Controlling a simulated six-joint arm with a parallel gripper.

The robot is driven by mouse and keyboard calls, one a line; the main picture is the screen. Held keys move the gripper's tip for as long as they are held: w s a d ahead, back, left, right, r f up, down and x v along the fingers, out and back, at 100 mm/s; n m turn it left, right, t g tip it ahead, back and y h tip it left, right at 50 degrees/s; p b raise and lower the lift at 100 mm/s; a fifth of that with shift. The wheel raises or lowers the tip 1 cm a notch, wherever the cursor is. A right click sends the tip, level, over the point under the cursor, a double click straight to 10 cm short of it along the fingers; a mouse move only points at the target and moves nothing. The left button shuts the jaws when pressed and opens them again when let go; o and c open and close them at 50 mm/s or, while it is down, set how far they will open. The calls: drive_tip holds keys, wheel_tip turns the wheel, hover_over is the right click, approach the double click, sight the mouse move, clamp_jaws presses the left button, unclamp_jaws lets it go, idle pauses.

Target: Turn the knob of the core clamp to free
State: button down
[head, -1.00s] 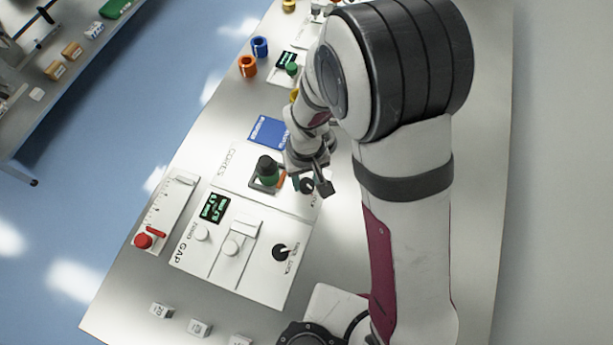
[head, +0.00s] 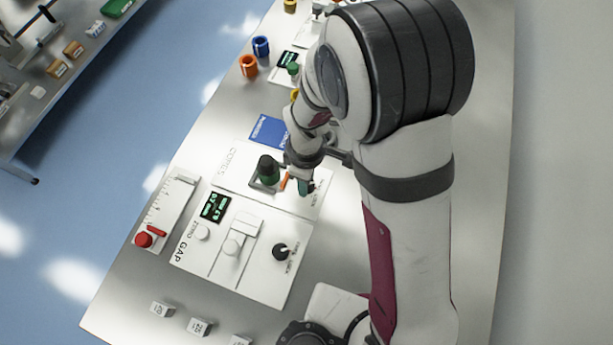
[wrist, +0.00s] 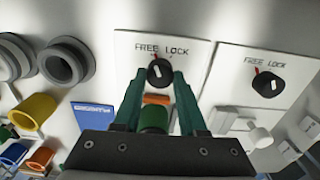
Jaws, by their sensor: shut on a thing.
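The core clamp's black knob (wrist: 160,73) sits on a white panel (wrist: 127,60) under the words FREE and LOCK in the wrist view. A short white mark shows on its face, and a red line shows at its upper left edge on the FREE side. My gripper (wrist: 160,80) has its two green fingers on either side of the knob, shut on it. In the head view my gripper (head: 302,186) is at the right part of the CORES panel (head: 232,170), where the fingers largely cover the knob.
A second black knob (head: 281,251) with the same lettering is on the GAP panel (head: 205,258); it also shows in the wrist view (wrist: 266,83). A dark green cylinder (head: 267,168) stands close left of my gripper.

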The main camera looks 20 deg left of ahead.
drive_tip(key=shift+n, duration=1.5)
drive_tip(key=shift+c, duration=2.3)
unclamp_jaws()
wheel_tip(320, 180, up, 16)
drive_tip(key=shift+f, duration=0.1)
